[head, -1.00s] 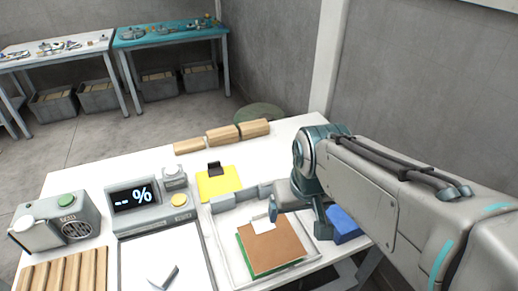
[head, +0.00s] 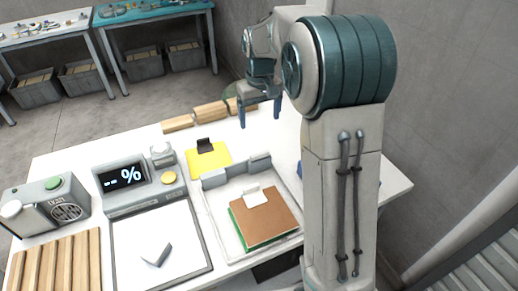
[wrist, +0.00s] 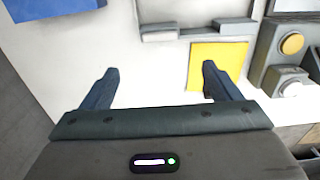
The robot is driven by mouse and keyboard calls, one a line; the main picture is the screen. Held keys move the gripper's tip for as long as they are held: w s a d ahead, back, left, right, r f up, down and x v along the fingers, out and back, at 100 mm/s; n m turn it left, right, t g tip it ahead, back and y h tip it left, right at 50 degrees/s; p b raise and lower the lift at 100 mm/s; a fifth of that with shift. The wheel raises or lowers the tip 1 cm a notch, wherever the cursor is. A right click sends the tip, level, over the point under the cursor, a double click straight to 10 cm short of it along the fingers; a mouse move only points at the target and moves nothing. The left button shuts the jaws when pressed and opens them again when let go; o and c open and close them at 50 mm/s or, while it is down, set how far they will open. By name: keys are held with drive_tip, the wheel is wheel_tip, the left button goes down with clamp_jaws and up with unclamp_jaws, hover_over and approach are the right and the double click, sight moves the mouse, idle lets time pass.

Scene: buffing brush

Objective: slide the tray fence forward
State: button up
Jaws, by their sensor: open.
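The tray (head: 208,214) is pale and shallow and lies on the white table. Its fence is a low grey bar with raised blocks (head: 260,162) along the tray's far end; the wrist view shows the fence (wrist: 235,27) near the top. A brown sheet (head: 268,220) on a green one lies in the tray, with a white tabbed piece (head: 257,198) on top. My gripper (head: 260,112) is open and empty, fingers pointing down, above the table beyond the fence. It touches nothing that I can see. In the wrist view its fingers (wrist: 158,76) are spread wide.
A yellow pad (head: 207,160) with a black clip lies just left of the fence. A display unit (head: 127,180) stands farther left. Wooden blocks (head: 178,124) line the far table edge. A blue item (wrist: 50,10) lies beside the tray, mostly hidden by my arm in the head view.

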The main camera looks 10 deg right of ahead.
sight(259, 153)
drive_tip(key=f, duration=1.4)
drive_tip(key=shift+w+p, duration=0.2)
drive_tip(key=shift+p, duration=0.15)
